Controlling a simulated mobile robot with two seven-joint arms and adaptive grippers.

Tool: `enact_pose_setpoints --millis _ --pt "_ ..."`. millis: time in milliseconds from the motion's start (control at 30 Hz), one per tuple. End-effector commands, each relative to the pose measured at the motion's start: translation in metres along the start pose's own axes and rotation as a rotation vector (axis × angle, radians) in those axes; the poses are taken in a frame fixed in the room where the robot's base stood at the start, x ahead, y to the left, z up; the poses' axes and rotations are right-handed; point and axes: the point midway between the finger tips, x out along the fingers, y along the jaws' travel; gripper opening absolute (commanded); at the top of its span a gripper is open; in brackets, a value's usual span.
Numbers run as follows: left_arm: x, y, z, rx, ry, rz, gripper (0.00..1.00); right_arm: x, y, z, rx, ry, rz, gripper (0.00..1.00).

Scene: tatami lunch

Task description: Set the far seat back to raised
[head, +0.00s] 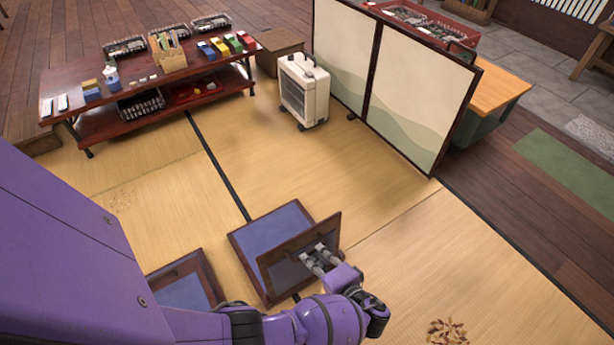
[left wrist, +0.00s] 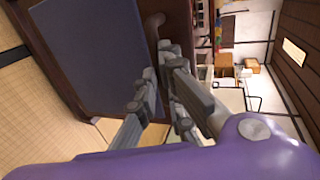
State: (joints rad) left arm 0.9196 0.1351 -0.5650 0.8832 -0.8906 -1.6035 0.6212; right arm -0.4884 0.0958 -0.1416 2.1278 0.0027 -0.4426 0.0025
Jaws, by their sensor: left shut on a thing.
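The far seat (head: 268,226) is a low floor chair with a blue cushion and a dark wooden frame. Its seat back (head: 278,268), a dark-framed panel, stands up at an angle along the near right side of the cushion. My left gripper (head: 318,257) is shut on the seat back, near the middle of its outer face. In the left wrist view, my left fingers (left wrist: 160,88) close together against the dark wood beside a blue panel (left wrist: 95,45); the exact contact is partly hidden by the fingers. My right gripper is not in view.
Another floor seat (head: 190,290) lies to the left, partly hidden by my left arm. A white heater (head: 303,92) and a folding screen (head: 415,95) stand beyond. A low table (head: 105,75) holds several items. Brown debris (head: 447,331) lies at the lower right. The tatami between is clear.

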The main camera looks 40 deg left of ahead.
Motion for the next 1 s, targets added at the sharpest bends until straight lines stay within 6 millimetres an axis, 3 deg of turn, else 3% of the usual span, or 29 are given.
enact_pose_setpoints --millis 33,300,1000 --pt "-0.007 0.028 0.007 0.009 -0.001 0.050 0.00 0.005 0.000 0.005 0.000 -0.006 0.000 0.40" --pt "-0.031 0.052 0.009 0.009 -0.005 0.046 0.00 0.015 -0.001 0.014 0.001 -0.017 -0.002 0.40" --pt "-0.038 0.061 0.010 0.007 -0.009 0.036 0.00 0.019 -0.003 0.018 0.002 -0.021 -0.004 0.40"
